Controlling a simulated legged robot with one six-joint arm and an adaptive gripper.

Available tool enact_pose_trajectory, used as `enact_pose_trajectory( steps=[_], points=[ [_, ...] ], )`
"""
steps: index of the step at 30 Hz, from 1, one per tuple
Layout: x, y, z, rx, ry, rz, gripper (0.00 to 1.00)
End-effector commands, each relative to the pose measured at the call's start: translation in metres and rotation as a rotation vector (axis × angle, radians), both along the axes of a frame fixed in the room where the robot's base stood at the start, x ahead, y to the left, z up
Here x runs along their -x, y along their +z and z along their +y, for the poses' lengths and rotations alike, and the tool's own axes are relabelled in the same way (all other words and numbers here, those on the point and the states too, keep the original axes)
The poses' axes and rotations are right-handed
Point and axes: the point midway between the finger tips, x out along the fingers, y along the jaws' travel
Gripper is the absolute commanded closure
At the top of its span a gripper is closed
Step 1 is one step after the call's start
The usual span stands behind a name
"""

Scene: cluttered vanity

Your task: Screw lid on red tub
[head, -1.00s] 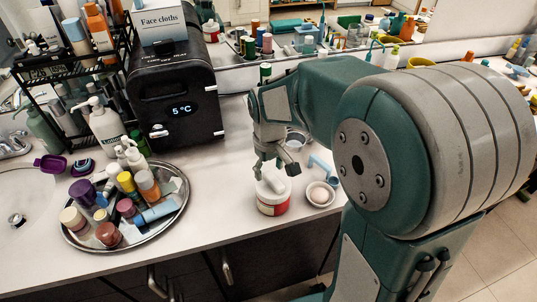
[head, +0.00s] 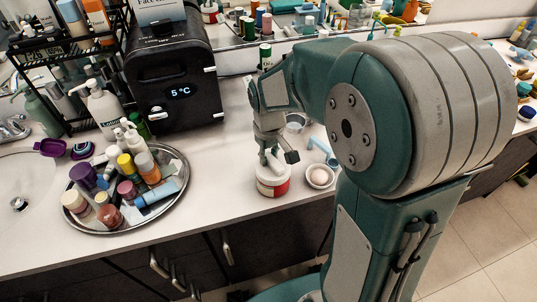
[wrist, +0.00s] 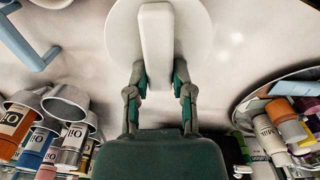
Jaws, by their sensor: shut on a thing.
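The red tub (head: 274,187), red and white, stands upright near the counter's front edge in the head view. The white lid (head: 265,171) sits on or just over the tub's mouth; I cannot tell whether its thread is engaged. In the wrist view the lid is a round white disc (wrist: 199,38) with a raised bar handle (wrist: 156,40). My gripper (wrist: 159,76) is shut on that bar, one finger on each side. In the head view my gripper (head: 277,156) is right above the tub. The lid hides the tub's mouth in the wrist view.
A small white dish (head: 320,176) stands close to the tub's right, with a light blue object (head: 322,150) behind it. A round metal tray (head: 183,201) of bottles is at left. A black box (head: 172,80) stands behind. Counter between tray and tub is clear.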

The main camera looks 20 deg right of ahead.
Motion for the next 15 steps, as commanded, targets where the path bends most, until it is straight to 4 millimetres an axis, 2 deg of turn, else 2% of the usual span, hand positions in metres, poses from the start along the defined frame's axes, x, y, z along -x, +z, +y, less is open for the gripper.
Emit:
enact_pose_trajectory(
  steps=[8,15],
  points=[
    [0.0021,-0.0024,-0.0013,0.001,-0.099,0.009,1.0],
    [0.0024,-0.0027,-0.0011,0.0,-0.309,0.01,1.0]
  ],
)
